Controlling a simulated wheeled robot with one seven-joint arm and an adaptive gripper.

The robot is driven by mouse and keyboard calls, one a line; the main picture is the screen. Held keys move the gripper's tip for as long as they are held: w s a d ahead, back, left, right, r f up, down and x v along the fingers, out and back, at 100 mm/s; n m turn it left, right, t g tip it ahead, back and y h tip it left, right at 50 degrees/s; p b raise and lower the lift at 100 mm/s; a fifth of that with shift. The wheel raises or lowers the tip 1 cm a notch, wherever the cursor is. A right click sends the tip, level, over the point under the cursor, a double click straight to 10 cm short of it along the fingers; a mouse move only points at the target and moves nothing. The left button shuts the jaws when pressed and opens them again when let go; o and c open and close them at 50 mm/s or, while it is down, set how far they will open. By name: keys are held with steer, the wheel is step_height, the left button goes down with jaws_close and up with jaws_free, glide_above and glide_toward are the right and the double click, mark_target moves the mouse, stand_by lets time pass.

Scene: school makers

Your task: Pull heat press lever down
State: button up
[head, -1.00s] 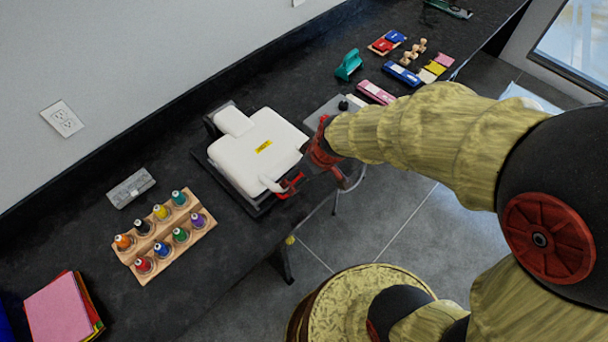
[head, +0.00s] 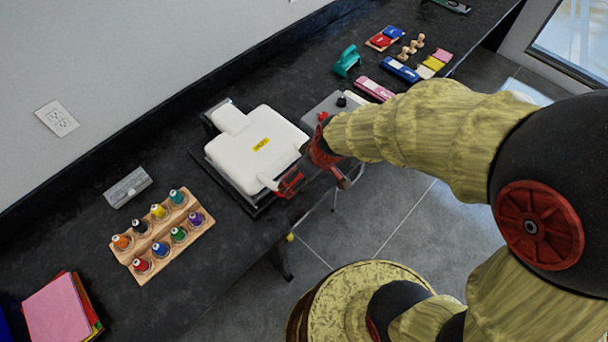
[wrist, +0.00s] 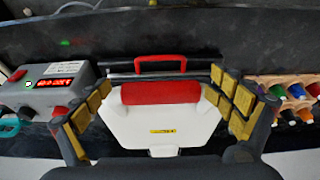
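The heat press (head: 255,148) is a white clamshell with a yellow label, standing on the dark counter. Its red lever grip (head: 290,183) is at the front edge, partly hidden by my gripper (head: 314,182). In the wrist view the thick red lever grip (wrist: 160,92) lies across the middle, on the white press (wrist: 158,125). A thinner red handle (wrist: 160,62) shows beyond it. My gripper (wrist: 160,84) is open, with yellow-padded fingers on the left and right of the lever grip. Gaps show between pads and grip; contact is not visible.
A grey control box (wrist: 47,88) with a red display stands beside the press. A wooden rack (head: 190,238) of colored spools is on the other side. A grey case (head: 128,188), stacked paper (head: 58,308) and a teal tool (head: 347,60) lie on the counter.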

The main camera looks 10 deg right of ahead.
steer(key=shift+r, duration=0.1)
steer(key=v, duration=1.1)
steer(key=shift+r, duration=0.4)
steer(key=s+d+r+m+t+h, duration=0.2)
steer(key=s+d+r+m, duration=0.4)
steer(key=s+r, duration=0.3)
steer(key=shift+s+d+r+m, duration=0.25)
steer(key=shift+d+r+m, duration=0.15)
steer(key=shift+d+r, duration=0.3)
